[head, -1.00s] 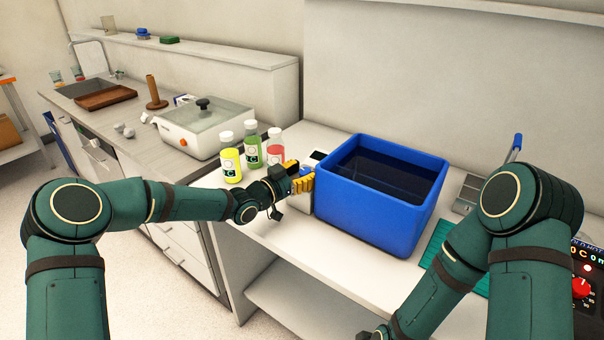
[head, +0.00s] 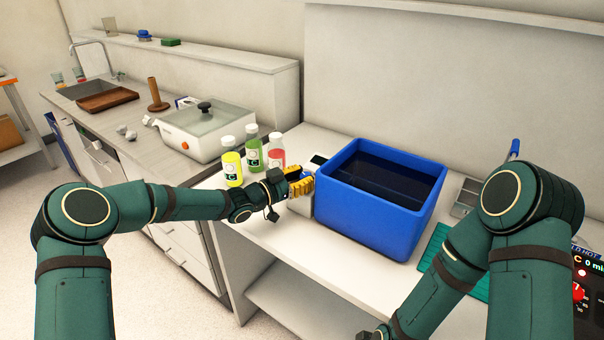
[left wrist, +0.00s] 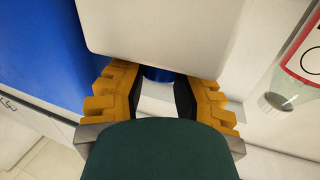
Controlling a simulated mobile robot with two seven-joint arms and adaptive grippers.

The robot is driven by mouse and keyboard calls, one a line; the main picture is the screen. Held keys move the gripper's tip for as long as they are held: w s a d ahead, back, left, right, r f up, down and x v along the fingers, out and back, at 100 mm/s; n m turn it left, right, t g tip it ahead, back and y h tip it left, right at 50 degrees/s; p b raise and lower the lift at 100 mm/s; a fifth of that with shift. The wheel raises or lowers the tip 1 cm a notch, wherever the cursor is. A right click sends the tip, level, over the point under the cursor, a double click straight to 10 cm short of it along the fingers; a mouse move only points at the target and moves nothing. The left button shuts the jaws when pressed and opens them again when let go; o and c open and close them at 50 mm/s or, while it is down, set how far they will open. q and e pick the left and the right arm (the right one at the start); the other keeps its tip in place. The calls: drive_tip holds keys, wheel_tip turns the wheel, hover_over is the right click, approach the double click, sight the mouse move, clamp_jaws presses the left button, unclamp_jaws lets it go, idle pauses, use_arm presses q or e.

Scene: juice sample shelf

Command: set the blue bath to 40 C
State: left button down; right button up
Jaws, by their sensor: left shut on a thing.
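The blue bath (head: 365,225) stands on the white bench in the head view, open at the top with dark liquid inside. A white control unit (head: 300,206) with a small dark display (head: 318,159) stands against its left side. My left gripper (head: 303,183) is at the front of this unit. In the left wrist view the yellow fingers of the left gripper (left wrist: 158,84) are shut on a small blue knob (left wrist: 158,74) below the white housing (left wrist: 160,30). The fingers hide most of the knob. The display is too small to read.
Bottles with yellow (head: 233,170), green (head: 254,155) and red (head: 277,153) contents stand close behind my left gripper. A lidded white appliance (head: 205,133) is farther left. A green mat (head: 434,244) and a dark device with a red dial (head: 580,291) are at right.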

use_arm(q)
drive_tip(key=shift+w+r+m+g+h+p, duration=0.1)
drive_tip(key=shift+r+m+g+h+p, duration=0.1)
drive_tip(key=shift+m+g+h+p, duration=0.65)
drive_tip(key=shift+m+g+p, duration=0.5)
drive_tip(key=shift+m+g, duration=0.55)
drive_tip(key=shift+g, duration=0.2)
drive_tip(key=shift+w+f+m+g+h, duration=0.1)
drive_tip(key=shift+m+g+h, duration=0.25)
drive_tip(key=shift+m+g, duration=0.45)
drive_tip(key=shift+g, duration=0.4)
drive_tip(key=c, duration=0.9)
unclamp_jaws()
drive_tip(key=shift+d, duration=0.15)
drive_tip(key=shift+o, duration=0.2)
